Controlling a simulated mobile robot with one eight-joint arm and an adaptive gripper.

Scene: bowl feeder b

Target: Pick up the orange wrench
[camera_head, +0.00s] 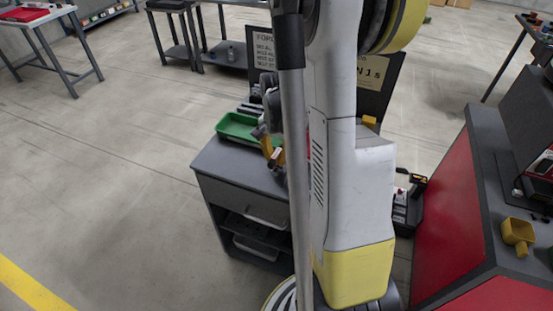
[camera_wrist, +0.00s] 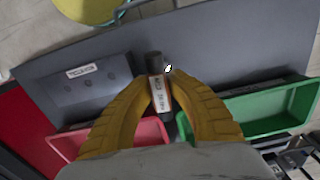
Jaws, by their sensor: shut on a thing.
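My gripper (camera_wrist: 161,82) has its two yellow fingers closed on a narrow dark piece with an orange-brown part and a white label, which I take to be the orange wrench (camera_wrist: 159,96). Its dark end sticks out past the fingertips in the wrist view. The fingers hide its sides, and its full shape cannot be made out. In the head view my gripper (camera_head: 271,148) is partly hidden by my arm, over the grey cabinet. I cannot tell whether the held piece touches the surface.
A green tray (camera_head: 237,127) sits on the grey cabinet (camera_head: 226,168); it also shows in the wrist view (camera_wrist: 270,110). A red tray (camera_wrist: 62,147) lies left of the fingers there. A red-sided bench (camera_head: 450,215) with a yellow scoop (camera_head: 518,233) stands right.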

